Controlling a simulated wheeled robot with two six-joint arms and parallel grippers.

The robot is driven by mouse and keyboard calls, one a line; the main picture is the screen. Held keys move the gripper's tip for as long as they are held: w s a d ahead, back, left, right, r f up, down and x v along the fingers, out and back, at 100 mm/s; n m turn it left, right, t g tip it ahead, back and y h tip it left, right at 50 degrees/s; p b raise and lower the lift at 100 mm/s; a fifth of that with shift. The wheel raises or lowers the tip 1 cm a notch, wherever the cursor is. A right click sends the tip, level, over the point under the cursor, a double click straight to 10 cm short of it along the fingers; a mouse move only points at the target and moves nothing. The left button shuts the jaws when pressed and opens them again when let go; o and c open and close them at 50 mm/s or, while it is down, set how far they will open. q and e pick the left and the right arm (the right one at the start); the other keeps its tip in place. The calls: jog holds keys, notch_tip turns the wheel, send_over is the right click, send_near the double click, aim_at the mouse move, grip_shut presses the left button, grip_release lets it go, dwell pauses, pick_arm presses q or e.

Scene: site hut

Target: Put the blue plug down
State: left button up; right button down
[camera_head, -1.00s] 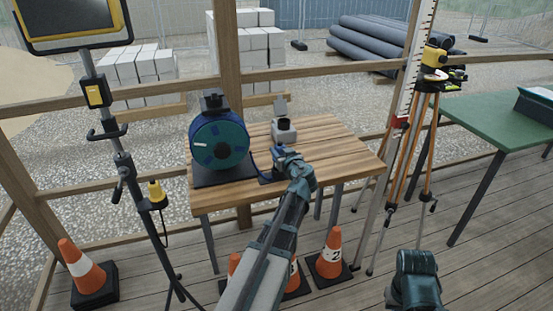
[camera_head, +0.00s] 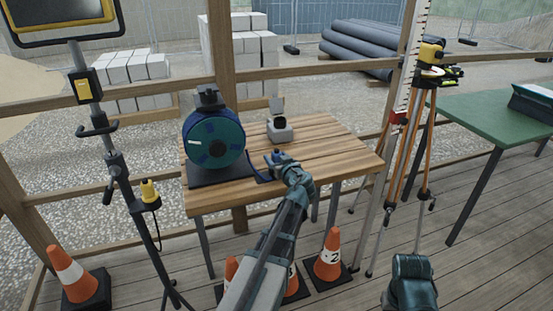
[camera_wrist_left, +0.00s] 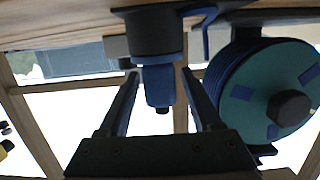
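The blue plug (camera_head: 277,157) is on the wooden table near its front edge, in front of the grey socket box (camera_head: 280,132) with its lid up. In the left wrist view the plug (camera_wrist_left: 158,82) meets a dark round part near the table surface, and that view appears upside down. My left gripper (camera_head: 284,166) is at the plug. Its fingers lie either side of the plug, with bright gaps showing between, so it is open. The cable reel (camera_head: 215,140) stands left of the plug, and a blue cable leads towards it.
The wooden table (camera_head: 335,150) has free room to the right of the plug. Orange cones (camera_head: 328,258) stand below its front edge. A lamp stand (camera_head: 120,170) is at left, a tripod (camera_head: 420,130) at right, then a green table (camera_head: 495,115).

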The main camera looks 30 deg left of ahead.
pick_arm(q)
jog(key=shift+r, duration=0.1)
jog(key=shift+r+p, duration=0.3)
jog(key=shift+p, duration=0.1)
jog(key=p+v, duration=0.2)
jog(key=v, duration=1)
jog(key=shift+a, duration=0.1)
jog(key=shift+f, duration=0.1)
jog(key=s+d+f+m+g+h, duration=0.3)
jog(key=s+d+f, duration=0.2)
jog(key=d+f, duration=0.2)
jog(key=s+d+f+m+g+h, duration=0.35)
jog(key=d+f, duration=0.25)
jog(key=d, duration=0.2)
jog(key=s+d+f+m+g+h, duration=0.1)
jog(key=s+d+m, duration=0.1)
jog(key=s+d, duration=0.1)
jog(key=s+d+f+m+g+h, duration=0.1)
jog(key=s+d+f+m+h, duration=0.1)
jog(key=s+d+m, duration=0.1)
jog(key=s+d+f+m+g+h, duration=0.1)
jog(key=s+d+m+g, duration=0.1)
jog(key=s+d, duration=0.3)
jog(key=shift+s+d+f+h, duration=0.1)
jog(key=shift+d+h, duration=0.05)
jog(key=shift+d, duration=0.4)
jog(key=shift+s+d+f+h, duration=0.1)
jog(key=shift+d, duration=0.45)
